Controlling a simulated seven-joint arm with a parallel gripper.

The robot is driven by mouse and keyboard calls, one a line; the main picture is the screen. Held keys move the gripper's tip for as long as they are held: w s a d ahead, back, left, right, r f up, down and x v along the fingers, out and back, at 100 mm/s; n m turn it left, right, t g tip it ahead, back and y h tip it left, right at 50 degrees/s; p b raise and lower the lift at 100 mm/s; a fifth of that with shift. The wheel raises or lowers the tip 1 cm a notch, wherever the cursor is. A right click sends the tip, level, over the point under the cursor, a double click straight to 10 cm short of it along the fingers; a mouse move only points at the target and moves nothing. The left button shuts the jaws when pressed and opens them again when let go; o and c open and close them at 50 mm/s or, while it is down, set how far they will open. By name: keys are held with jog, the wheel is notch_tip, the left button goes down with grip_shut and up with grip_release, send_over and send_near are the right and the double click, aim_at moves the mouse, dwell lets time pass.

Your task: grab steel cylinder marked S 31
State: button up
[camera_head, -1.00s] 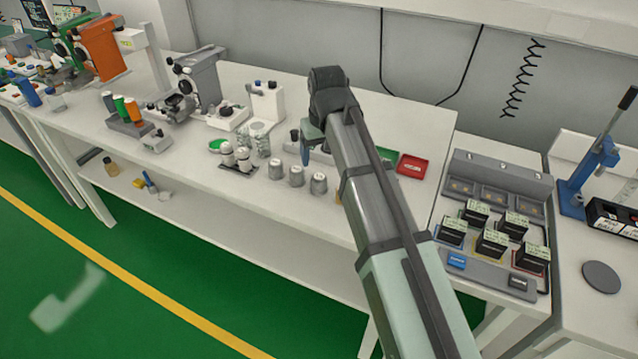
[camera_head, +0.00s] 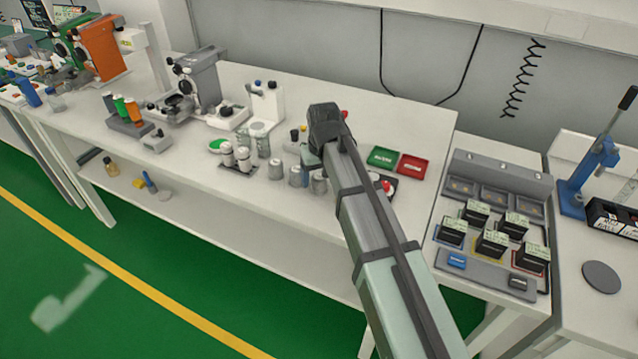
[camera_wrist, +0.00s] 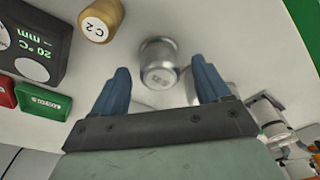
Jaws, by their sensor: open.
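In the wrist view a steel cylinder (camera_wrist: 158,62) stands on the white bench, just beyond and between my two blue fingers. Its top carries a small mark that appears upside down and is too small to read surely. My gripper (camera_wrist: 161,68) is open with nothing held. A second steel cylinder (camera_wrist: 189,86) is partly hidden behind the right finger. In the head view the steel cylinders stand in a row: left (camera_head: 275,170), middle (camera_head: 296,175) and right (camera_head: 319,184). My gripper (camera_head: 311,162) is above the right part of this row and partly hidden by my arm.
A brass cylinder marked C 2 (camera_wrist: 99,20) stands close by in the wrist view. A dark display unit (camera_wrist: 33,42) and a green tray (camera_wrist: 43,102) are farther left there.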

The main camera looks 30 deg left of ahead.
notch_tip(320, 180, down, 2)
jog(key=shift+w+a+f, duration=0.1)
jog(key=c, duration=1.3)
jog(key=shift+o, duration=0.2)
jog(key=shift+r, duration=0.2)
